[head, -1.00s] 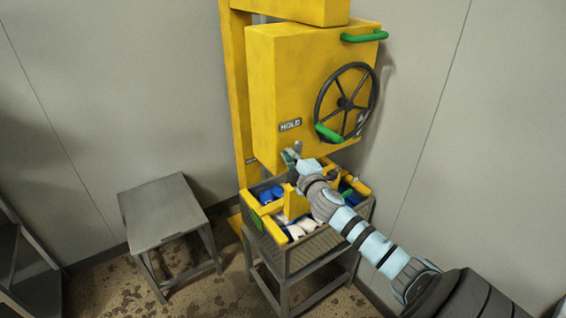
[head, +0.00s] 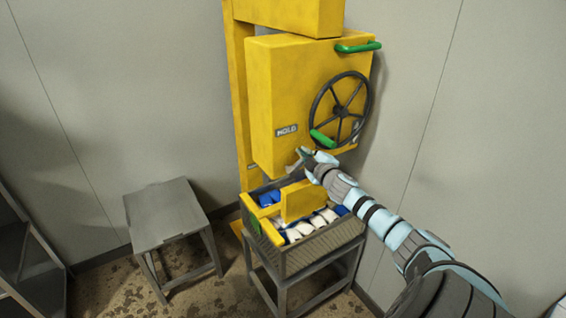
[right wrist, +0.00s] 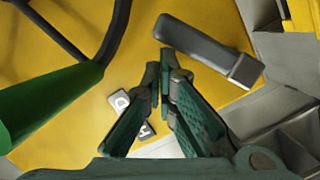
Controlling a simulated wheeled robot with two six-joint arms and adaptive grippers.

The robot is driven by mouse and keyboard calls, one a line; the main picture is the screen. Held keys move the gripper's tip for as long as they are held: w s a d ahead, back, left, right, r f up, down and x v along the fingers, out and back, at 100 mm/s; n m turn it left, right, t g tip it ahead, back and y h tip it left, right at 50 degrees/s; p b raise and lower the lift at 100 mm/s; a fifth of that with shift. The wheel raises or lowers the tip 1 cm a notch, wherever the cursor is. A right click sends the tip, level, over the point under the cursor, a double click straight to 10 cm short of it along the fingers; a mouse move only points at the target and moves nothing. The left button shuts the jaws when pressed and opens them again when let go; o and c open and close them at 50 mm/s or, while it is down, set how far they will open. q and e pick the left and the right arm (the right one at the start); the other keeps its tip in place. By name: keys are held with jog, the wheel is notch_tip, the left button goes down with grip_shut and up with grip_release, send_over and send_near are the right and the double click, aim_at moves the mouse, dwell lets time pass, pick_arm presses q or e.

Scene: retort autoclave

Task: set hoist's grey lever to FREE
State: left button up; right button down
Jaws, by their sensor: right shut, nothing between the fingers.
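In the right wrist view, a grey lever (right wrist: 205,45) lies across the upper right, over the yellow face. My right gripper (head: 303,153) is at the lower edge of the box, below the wheel. In the wrist view its fingers (right wrist: 164,85) are shut and empty, tips close below the lever; contact is unclear. Small lettered plates (right wrist: 120,100) are partly hidden behind the fingers. My left gripper is out of view.
A crate (head: 320,253) with blue and white items stands on a grey stand just below the box. A green bar handle (head: 357,46) sticks out at the box's top. A grey stool (head: 165,211) stands to the left, with clear floor around it.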

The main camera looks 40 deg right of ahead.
jog(key=shift+s+d+f, duration=0.15)
jog(key=shift+d+f, duration=0.55)
jog(key=shift+d, duration=0.2)
jog(key=shift+s+d, duration=0.1)
jog(key=f+v, duration=0.1)
jog(key=v, duration=0.6)
jog(key=shift+s+r, duration=0.15)
jog(key=shift+r, duration=0.35)
